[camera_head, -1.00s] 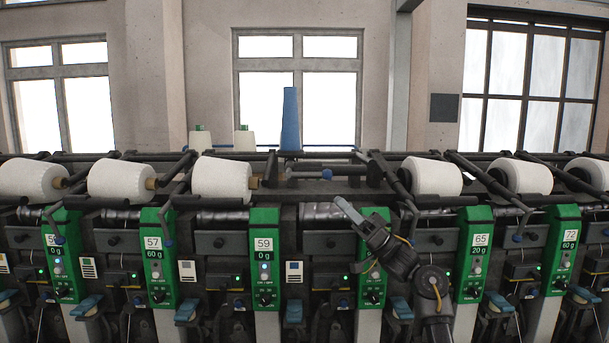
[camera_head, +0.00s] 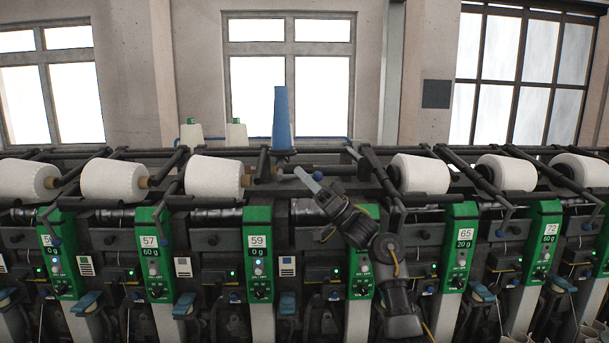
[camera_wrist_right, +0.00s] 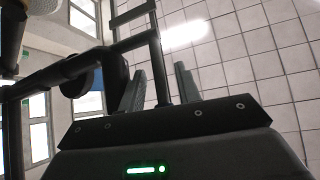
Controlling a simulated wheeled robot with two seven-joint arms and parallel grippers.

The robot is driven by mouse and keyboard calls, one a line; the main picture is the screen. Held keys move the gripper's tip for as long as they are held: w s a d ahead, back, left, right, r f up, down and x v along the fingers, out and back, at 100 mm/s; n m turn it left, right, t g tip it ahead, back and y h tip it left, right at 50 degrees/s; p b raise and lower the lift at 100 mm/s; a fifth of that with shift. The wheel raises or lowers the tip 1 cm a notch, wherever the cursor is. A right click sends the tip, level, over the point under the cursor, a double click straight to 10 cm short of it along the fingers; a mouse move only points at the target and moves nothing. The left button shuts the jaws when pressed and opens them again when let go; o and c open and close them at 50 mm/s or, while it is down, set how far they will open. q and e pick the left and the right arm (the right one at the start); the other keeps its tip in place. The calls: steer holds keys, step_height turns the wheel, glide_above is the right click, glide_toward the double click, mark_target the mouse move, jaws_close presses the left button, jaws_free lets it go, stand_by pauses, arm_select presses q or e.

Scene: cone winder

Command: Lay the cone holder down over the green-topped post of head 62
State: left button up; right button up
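The green-topped post of head 62 (camera_head: 361,288) stands between the posts marked 59 and 65. My right arm covers much of its front. My right gripper (camera_head: 306,180) is up behind and left of the post. In the right wrist view my right gripper (camera_wrist_right: 158,88) has its fingers apart, with a thin dark rod (camera_wrist_right: 159,68) between them and gaps on both sides. My left gripper is out of view.
White cones on holders flank the gap, one on the left (camera_head: 214,178) and one on the right (camera_head: 419,174). A tall blue cone (camera_head: 282,118) stands behind. The post of head 59 (camera_head: 259,258) is close on the left.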

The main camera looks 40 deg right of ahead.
jaws_close()
